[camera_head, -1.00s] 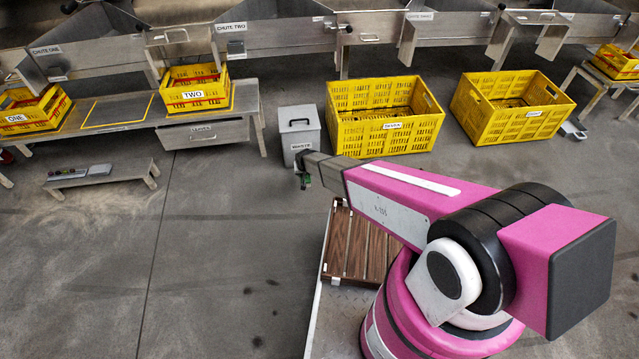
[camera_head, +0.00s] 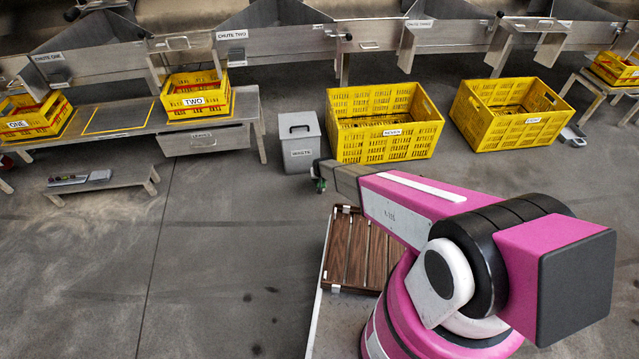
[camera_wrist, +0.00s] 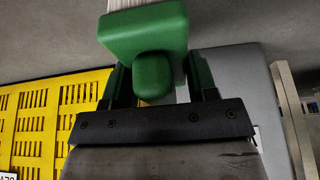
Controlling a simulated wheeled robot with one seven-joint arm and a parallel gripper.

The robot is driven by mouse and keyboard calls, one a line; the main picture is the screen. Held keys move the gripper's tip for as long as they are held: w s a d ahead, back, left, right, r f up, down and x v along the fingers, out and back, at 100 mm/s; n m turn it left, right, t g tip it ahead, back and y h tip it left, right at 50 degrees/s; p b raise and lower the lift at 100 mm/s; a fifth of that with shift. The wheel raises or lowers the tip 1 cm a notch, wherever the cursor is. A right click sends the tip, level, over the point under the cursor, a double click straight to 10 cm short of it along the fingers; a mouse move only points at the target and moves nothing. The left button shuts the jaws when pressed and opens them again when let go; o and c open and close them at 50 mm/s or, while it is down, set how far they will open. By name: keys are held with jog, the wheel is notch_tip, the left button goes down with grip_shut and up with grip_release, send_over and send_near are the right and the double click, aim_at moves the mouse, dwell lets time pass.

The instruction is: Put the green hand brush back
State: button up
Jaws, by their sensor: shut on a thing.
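The green hand brush (camera_wrist: 143,30) fills the upper middle of the wrist view, with pale bristles at the top edge. My gripper (camera_wrist: 157,80) is shut on its green handle, one finger on each side. In the head view, my gripper (camera_head: 319,180) is small, at the end of my pink arm, just below the grey waste bin (camera_head: 300,158) in the picture. The brush is held clear of the bench and crates.
Two large yellow crates (camera_head: 385,150) (camera_head: 530,125) stand right of the bin. A steel bench (camera_head: 125,112) with smaller crates and a drawer stands left, and a low stand (camera_head: 130,178) holding small items is before it. The floor at left is open.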

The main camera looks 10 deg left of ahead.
jog(key=shift+f, duration=1.85)
jog(key=shift+f, duration=0.15)
jog(key=o, duration=0.9)
jog(key=v, duration=1.2)
jog(key=shift+r, duration=0.3)
jog(key=s+d+r+m+g+h, duration=0.1)
jog(key=s+d+r, duration=0.1)
jog(key=d+r, duration=0.75)
jog(key=s+d+r+m+g, duration=0.1)
jog(key=s+d+r, duration=0.2)
jog(key=d+r, duration=0.6)
jog(key=s+d+r, duration=0.5)
jog(key=r, duration=0.2)
jog(key=s+d+r+m+g, duration=0.1)
jog(key=s+d+r, duration=0.4)
jog(key=d+r, duration=0.1)
jog(key=s+d+r+g, duration=0.1)
jog(key=s+d+r, duration=0.4)
jog(key=r, duration=0.4)
jog(key=shift+s+d+m, duration=0.3)
jog(key=shift+s, duration=0.2)
